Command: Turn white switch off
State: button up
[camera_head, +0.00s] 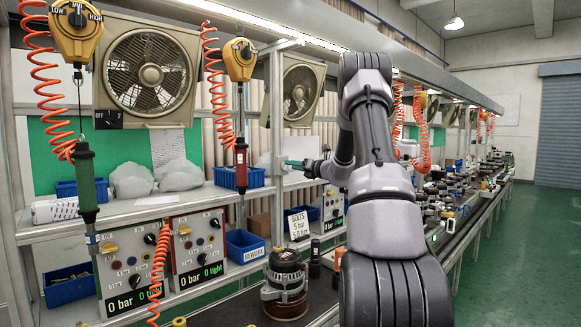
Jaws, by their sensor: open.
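My gripper (293,163) is at the end of my arm, mid-picture, pointing left. Its teal fingertips are beside a small pale box (278,165) on the upright post of the line. This box may be the white switch; it is too small to see a lever or its setting. I cannot tell whether the fingertips touch it. The gripper is open, with nothing visible held in it. My arm hides part of the line behind it.
A shelf (140,207) runs below the gripper with blue bins and bags. Two control panels (126,265) stand lower left. An alternator (285,283) sits on the bench in front. Tools hang on orange coiled hoses at left. Fans (150,72) hang above. Green floor is clear at right.

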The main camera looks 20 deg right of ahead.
aim_at(287, 166)
jog(key=shift+x, duration=1.1)
grip_shut()
jog(key=shift+n, duration=0.3)
jog(key=n, duration=1.1)
jog(key=shift+s+a, duration=0.2)
jog(key=shift+a, duration=0.1)
jog(key=shift+n, duration=0.3)
